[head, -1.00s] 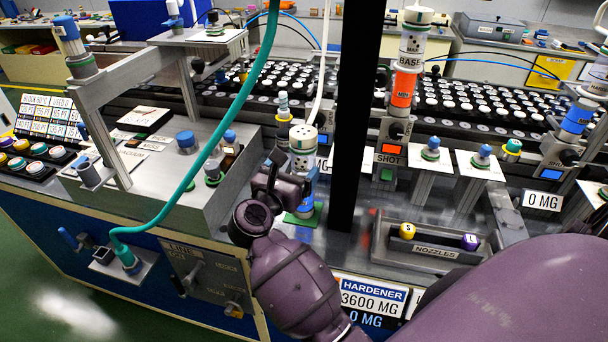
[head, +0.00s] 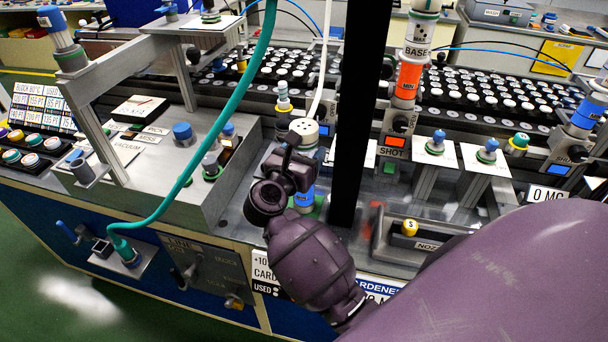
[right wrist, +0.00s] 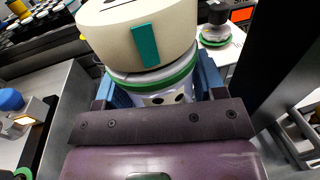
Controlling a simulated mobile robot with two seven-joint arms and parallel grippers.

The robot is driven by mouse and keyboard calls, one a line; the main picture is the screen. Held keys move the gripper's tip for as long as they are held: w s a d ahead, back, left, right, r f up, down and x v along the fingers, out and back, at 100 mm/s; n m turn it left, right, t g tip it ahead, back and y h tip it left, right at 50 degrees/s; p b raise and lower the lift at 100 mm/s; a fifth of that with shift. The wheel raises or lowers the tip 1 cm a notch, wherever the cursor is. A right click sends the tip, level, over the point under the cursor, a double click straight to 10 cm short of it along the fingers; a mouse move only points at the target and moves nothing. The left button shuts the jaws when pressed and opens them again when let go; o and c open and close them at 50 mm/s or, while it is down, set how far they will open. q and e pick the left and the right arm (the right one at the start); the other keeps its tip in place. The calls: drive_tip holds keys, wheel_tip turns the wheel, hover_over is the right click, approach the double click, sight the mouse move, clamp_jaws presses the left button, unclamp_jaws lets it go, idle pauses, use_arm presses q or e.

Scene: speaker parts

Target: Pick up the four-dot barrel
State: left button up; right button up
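A white barrel with a cream cap (head: 303,128) stands upright on the bench left of the black post. Its lower part is blue, with green at its foot. In the right wrist view its cap (right wrist: 138,35), with a teal mark, and green ring fill the upper middle. Dark dots show on the body below; the full count is hidden. My right gripper (head: 296,168) is at the barrel's near side, with blue finger pads on both sides of the body. It looks open around it; contact is not clear. My left gripper is not in view.
A black post (head: 352,120) rises close right of the barrel. A grey metal fixture (head: 150,165) stands to its left, with a teal hose (head: 229,118) in front. A nozzle tray (head: 385,240) lies at right. A base barrel (head: 418,45) stands behind it.

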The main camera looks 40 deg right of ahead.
sight(305, 125)
drive_tip(key=c, duration=1)
wheel_tip(305, 125, up, 10)
drive_tip(key=p, duration=0.6)
drive_tip(key=shift+p, duration=0.4)
wheel_tip(305, 125, up, 10)
drive_tip(key=p, duration=0.1)
